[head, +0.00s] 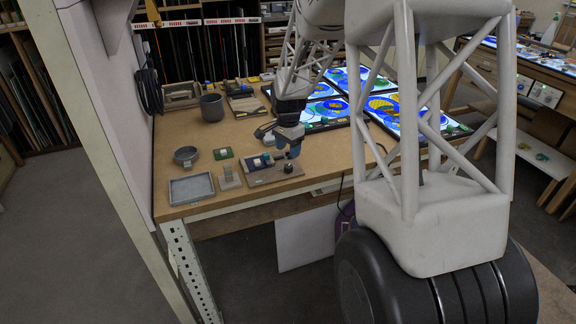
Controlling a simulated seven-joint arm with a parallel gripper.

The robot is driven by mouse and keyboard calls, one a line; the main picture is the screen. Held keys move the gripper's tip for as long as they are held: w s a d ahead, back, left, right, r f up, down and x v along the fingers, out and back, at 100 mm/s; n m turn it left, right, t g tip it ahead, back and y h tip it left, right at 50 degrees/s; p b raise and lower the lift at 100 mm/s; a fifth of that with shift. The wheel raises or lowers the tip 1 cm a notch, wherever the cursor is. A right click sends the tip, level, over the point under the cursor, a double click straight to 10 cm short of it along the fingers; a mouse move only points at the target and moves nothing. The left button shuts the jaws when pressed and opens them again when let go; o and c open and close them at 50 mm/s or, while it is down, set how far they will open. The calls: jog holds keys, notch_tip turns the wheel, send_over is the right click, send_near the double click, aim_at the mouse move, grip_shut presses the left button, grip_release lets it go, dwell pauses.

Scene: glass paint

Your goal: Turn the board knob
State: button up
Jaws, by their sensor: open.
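The board (262,178) is a small brown panel lying near the front edge of the wooden table. The knob (288,168) is small and dark and stands on the board's right part. A blue and white part (262,161) sits at the board's back edge. My gripper (293,153) is just above and behind the knob, pointing down at the board. It is open, though its fingers are small here and hard to make out. I cannot tell whether a finger touches the knob.
A dark pot (212,107) stands behind. Lit panels with coloured glass (382,105) lie to the right.

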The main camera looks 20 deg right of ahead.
aim_at(288, 166)
jog(key=shift+f, duration=3.55)
jog(key=c, duration=0.9)
